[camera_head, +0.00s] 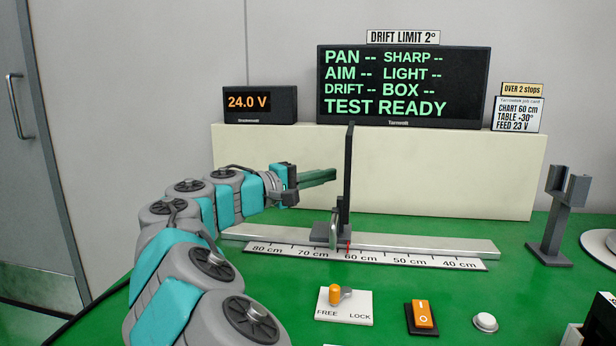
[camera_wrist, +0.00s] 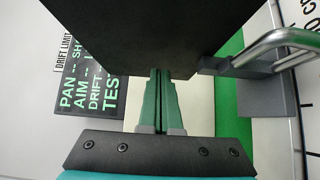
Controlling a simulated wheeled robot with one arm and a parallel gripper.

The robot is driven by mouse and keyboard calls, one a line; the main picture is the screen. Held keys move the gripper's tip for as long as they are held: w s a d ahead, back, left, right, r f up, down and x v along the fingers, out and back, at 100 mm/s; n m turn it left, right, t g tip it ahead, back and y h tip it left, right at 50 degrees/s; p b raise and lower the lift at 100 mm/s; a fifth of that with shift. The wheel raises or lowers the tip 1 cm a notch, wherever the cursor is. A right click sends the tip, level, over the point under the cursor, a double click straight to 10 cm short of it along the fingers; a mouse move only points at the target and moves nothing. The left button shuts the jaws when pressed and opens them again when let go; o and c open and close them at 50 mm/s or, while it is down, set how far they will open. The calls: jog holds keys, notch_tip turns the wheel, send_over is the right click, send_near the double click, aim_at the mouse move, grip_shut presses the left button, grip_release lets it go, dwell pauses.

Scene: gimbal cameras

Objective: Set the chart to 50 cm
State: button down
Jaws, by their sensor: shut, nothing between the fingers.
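The chart (camera_head: 347,180) is a thin dark upright panel, seen nearly edge-on, on a grey carriage (camera_head: 325,232) on a metal rail. A red pointer (camera_head: 348,247) at the carriage stands close to the 60 cm label on the scale (camera_head: 410,260). A silver handle (camera_head: 332,232) stands on the carriage. My gripper (camera_head: 335,174) is shut and empty, its green fingers pointing right at the chart's left side. In the wrist view, the fingertips (camera_wrist: 160,72) end at the dark chart panel (camera_wrist: 140,30); I cannot tell whether they touch. The handle also shows there (camera_wrist: 275,45).
An orange-knobbed lever (camera_head: 335,293) leans to the FREE side of its FREE/LOCK plate. An orange switch (camera_head: 423,314) and white button (camera_head: 485,322) sit to its right. The display (camera_head: 402,88) reads TEST READY. A job card (camera_head: 518,114) reads chart 60 cm. A grey stand (camera_head: 555,220) is right.

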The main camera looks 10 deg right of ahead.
jog(key=shift+s+d, duration=0.2)
jog(key=shift+d, duration=0.5)
jog(key=shift+d, duration=0.1)
jog(key=s+d+b, duration=0.2)
jog(key=s+d, duration=0.2)
jog(key=d, duration=0.8)
jog(key=shift+a, duration=0.1)
